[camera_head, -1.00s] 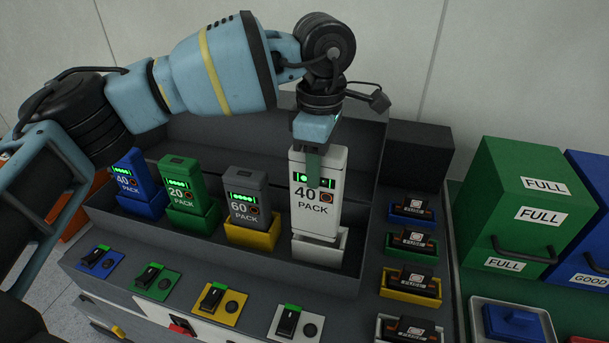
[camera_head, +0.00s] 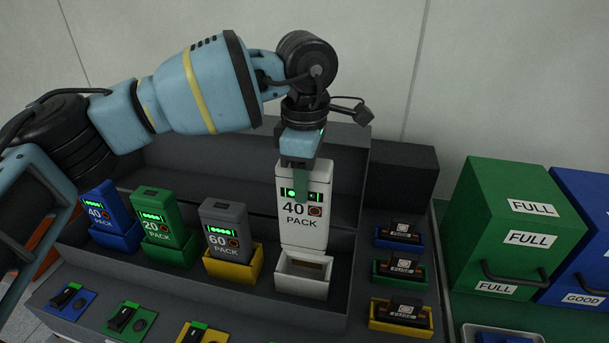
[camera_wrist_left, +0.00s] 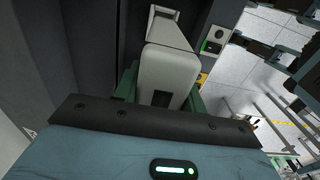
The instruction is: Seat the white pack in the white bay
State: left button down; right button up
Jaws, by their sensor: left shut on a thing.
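The white pack (camera_head: 303,235), marked 40, is upright in my left gripper (camera_head: 303,180), which is shut on its top. One green finger lies across the pack's front. The white bay (camera_head: 302,286) is just below, at the right end of the row. Its opening and inner floor show, so the pack is out of it; the pack's lower edge appears near the bay's back rim, and the exact gap cannot be told. In the left wrist view the pack (camera_wrist_left: 163,75) is between the green fingers, with the white bay (camera_wrist_left: 168,28) beyond. My right gripper is not in view.
Blue (camera_head: 107,210), green (camera_head: 158,221) and grey (camera_head: 226,228) packs stand in bays to the left. Small black units in coloured holders (camera_head: 402,268) line the right side. A green box (camera_head: 505,220) and a blue box stand farther right. A dark wall rises behind the row.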

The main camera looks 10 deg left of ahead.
aim_at(305, 208)
pick_arm(q)
notch_tip(305, 208, down, 6)
jog(key=shift+r+b, duration=0.2)
jog(key=shift+b, duration=0.4)
dwell(0.8)
dwell(0.5)
jog(key=shift+p, duration=0.35)
dwell(1.0)
